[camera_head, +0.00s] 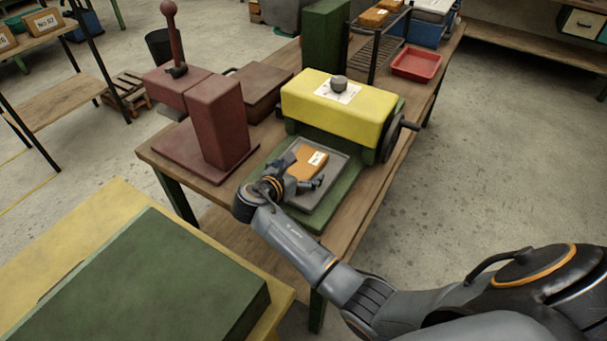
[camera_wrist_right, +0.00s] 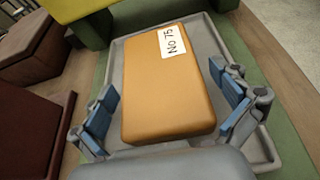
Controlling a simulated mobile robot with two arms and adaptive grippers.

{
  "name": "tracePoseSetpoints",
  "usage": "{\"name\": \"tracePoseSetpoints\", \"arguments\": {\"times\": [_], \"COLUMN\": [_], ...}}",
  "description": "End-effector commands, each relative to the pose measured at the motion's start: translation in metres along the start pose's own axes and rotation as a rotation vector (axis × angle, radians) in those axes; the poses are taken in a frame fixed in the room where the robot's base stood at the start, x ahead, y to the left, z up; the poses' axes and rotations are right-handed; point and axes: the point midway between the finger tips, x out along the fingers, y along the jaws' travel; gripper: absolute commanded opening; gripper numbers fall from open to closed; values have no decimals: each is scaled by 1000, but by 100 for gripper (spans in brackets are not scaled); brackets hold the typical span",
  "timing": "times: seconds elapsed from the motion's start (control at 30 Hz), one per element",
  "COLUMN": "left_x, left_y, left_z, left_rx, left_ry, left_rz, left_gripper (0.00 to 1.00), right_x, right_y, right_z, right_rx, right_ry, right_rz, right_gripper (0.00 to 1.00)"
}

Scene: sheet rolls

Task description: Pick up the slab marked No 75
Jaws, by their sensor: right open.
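The orange-brown slab (camera_head: 308,160) with a white label lies in a grey tray (camera_head: 325,190) in front of the yellow roller machine. In the right wrist view the slab (camera_wrist_right: 165,90) shows its label "No 75" at the far right corner. My right gripper (camera_head: 295,178) is over the near end of the slab. Its blue-padded fingers stand open on either side of the slab, and in the right wrist view (camera_wrist_right: 168,118) gaps show between the fingers and the slab's sides. My left gripper is not in view.
The yellow machine (camera_head: 340,105) with a side handwheel (camera_head: 400,135) stands just behind the tray. A dark red press (camera_head: 220,125) stands to the left on the wooden table. A red tray (camera_head: 416,64) is at the back right. A green block (camera_head: 145,285) is at the front left.

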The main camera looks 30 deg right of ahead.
Motion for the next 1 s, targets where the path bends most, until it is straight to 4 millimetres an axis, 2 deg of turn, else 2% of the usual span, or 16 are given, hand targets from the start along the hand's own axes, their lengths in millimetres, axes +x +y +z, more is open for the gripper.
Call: {"name": "tracePoseSetpoints", "arguments": {"times": [0.27, 0.6, 0.87, 1.0], "left_x": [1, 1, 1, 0], "left_y": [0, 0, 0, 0], "left_z": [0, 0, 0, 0], "left_rx": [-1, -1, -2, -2], "left_ry": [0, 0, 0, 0], "left_rz": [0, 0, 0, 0], "left_gripper": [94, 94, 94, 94], "right_x": [2, 2, 1, -5], "right_y": [0, 0, 0, 1], "right_z": [1, 0, 3, 18], "right_rx": [0, -1, 1, 5], "right_ry": [1, 1, -1, -2], "right_rz": [0, 0, 1, 1], "right_gripper": [100, 33, 30, 30]}}
